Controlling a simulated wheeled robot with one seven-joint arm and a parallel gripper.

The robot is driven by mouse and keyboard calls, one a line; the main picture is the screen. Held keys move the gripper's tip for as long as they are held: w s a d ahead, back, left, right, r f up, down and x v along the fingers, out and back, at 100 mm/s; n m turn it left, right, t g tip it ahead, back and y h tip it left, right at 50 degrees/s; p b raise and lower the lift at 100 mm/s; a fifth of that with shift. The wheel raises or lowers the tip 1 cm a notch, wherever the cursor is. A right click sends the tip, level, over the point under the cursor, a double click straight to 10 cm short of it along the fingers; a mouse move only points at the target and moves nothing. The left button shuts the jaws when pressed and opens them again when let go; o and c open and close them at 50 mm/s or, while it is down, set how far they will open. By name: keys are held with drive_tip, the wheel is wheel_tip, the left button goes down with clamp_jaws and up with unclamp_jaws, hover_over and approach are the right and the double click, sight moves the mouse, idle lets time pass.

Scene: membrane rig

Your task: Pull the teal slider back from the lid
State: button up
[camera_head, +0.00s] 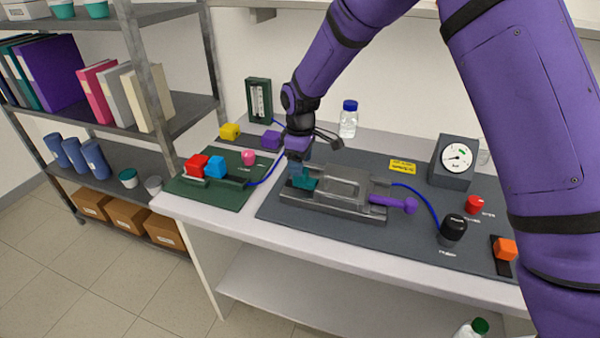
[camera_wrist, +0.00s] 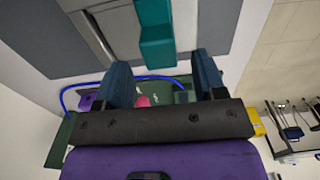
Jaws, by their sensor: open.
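The teal slider (camera_head: 306,183) sits at the left end of the grey metal rig with its lid (camera_head: 343,184). In the wrist view the teal slider (camera_wrist: 156,35) is a block at the top centre, and part of the metal rig (camera_wrist: 92,35) shows to its left. My gripper (camera_head: 302,160) is just above the slider in the head view. In the wrist view my gripper (camera_wrist: 160,75) has its two dark blue fingers wide apart, with the slider's near end in line with the gap. I cannot tell whether the fingers touch it.
A purple handle (camera_head: 395,204) sticks out at the rig's right. A blue tube (camera_head: 425,203) runs to a black knob (camera_head: 453,229). A gauge (camera_head: 455,160) stands behind. A green mat (camera_head: 220,190) with red, blue and pink pieces lies left. A bottle (camera_head: 348,122) stands at the back.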

drive_tip(key=shift+f, duration=2)
clamp_jaws()
drive_tip(key=shift+w+a+r, duration=0.1)
drive_tip(key=shift+w+a, duration=0.15)
drive_tip(key=shift+a, duration=0.4)
drive_tip(key=shift+w+a, duration=0.2)
drive_tip(key=shift+a, duration=0.4)
unclamp_jaws()
drive_tip(key=shift+a, duration=0.1)
